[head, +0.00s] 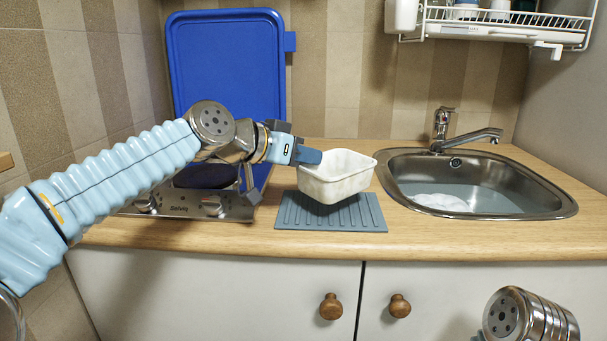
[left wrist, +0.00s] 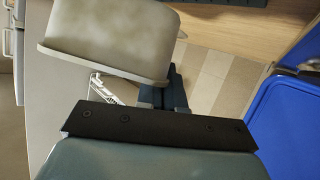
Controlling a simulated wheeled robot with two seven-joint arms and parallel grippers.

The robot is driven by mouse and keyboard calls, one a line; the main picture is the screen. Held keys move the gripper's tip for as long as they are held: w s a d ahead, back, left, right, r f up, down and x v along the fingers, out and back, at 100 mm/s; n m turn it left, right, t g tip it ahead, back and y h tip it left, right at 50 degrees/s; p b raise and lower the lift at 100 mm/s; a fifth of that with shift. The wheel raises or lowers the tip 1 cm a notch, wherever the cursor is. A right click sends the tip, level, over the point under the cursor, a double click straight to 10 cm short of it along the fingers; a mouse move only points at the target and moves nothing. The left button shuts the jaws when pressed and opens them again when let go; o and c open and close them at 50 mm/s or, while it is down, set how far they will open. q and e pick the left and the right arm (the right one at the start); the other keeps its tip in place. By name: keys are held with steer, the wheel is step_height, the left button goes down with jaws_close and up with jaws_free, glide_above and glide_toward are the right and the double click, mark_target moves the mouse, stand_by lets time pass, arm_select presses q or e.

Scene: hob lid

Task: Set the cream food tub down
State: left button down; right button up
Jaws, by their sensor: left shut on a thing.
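The cream food tub (head: 337,178) is a small open rectangular tub, held slightly tilted above a grey-blue ribbed mat (head: 330,214) on the wooden counter. My left gripper (head: 309,156) comes in from the left and is shut on the tub's left side, near the rim. In the left wrist view the tub (left wrist: 110,38) fills the upper left and the gripper (left wrist: 165,90) is partly hidden behind my dark wrist plate. The tub looks apart from the mat. My right gripper is not visible; only part of my right arm shows at the lower right.
A steel hob (head: 185,205) stands left of the mat, partly behind my left arm, with an upright blue lid (head: 228,60) behind it. A steel sink (head: 480,208) with water and a tap (head: 465,137) is at the right. A white dish rack (head: 490,22) hangs above.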

arm_select(q)
steer(key=shift+w+a+f, duration=0.15)
steer(key=shift+a+f, duration=0.05)
steer(key=shift+f, duration=0.8)
steer(key=shift+w+a+f, duration=0.1)
steer(key=shift+a+f, duration=0.05)
steer(key=shift+f, duration=0.8)
steer(key=shift+f+b, duration=0.1)
steer(key=shift+b, duration=0.25)
steer(key=c, duration=1.3)
jaws_free()
steer(key=shift+s+a, duration=0.15)
steer(key=shift+a, duration=0.05)
steer(key=b+v, duration=0.2)
steer(key=v, duration=0.9)
steer(key=shift+s+a+r, duration=0.1)
steer(key=shift+s+r, duration=0.1)
steer(key=shift+r, duration=0.1)
